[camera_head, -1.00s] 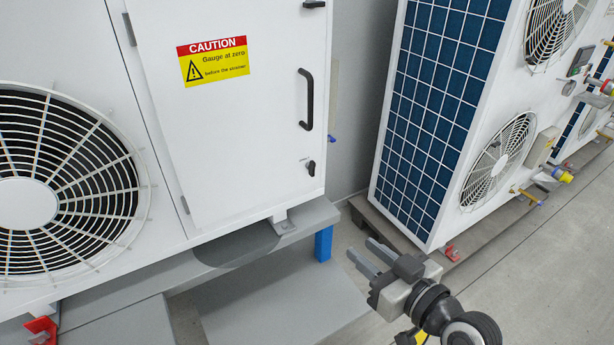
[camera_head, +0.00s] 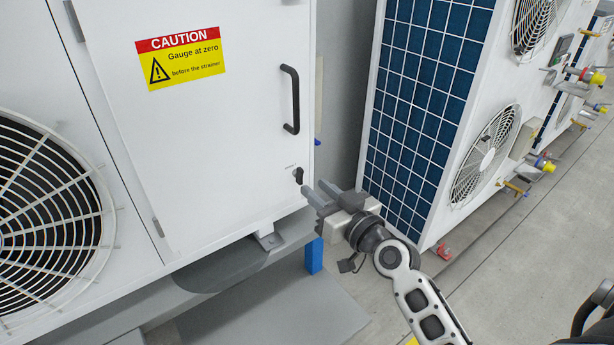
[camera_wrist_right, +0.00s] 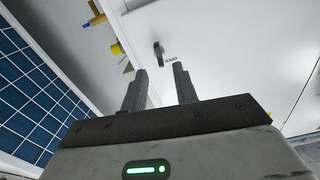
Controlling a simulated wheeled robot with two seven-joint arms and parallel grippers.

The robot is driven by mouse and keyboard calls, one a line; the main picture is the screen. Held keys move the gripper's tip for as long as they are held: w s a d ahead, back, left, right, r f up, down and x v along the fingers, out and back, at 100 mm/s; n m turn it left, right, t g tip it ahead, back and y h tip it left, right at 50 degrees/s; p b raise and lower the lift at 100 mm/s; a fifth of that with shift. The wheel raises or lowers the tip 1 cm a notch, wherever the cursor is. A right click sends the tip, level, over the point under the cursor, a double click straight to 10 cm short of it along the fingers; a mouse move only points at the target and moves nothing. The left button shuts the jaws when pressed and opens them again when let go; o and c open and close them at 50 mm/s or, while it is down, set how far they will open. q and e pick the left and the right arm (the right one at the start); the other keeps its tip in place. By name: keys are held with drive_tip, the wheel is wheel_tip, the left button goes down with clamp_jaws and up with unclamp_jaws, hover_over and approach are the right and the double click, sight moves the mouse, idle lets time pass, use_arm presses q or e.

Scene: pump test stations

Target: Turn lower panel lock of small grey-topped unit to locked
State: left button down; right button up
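The lower panel lock (camera_head: 298,175) is a small black turn handle low on the white door (camera_head: 215,130), below the black pull handle. In the right wrist view the lock (camera_wrist_right: 158,52) stands out from the white panel, just beyond my fingertips, with a small dark label beside it. My right gripper (camera_head: 317,188) is open and empty, just right of and below the lock in the head view. In the wrist view its two fingers (camera_wrist_right: 159,70) are apart, with the lock roughly between and ahead of them. I see no contact. My left gripper is not in view.
The black pull handle (camera_head: 291,98) and a caution sign (camera_head: 180,58) are on the door. A grey ledge with a blue leg (camera_head: 314,256) lies below. Another unit with a blue grid side (camera_head: 425,100) stands to the right, with grey floor between.

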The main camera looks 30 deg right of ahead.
sight(303, 177)
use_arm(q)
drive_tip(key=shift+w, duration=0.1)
use_arm(e)
drive_tip(key=shift+w+a, duration=0.15)
drive_tip(key=shift+w, duration=0.95)
drive_tip(key=shift+w+a, duration=0.15)
drive_tip(key=shift+w, duration=0.95)
drive_tip(key=shift+c, duration=0.3)
clamp_jaws()
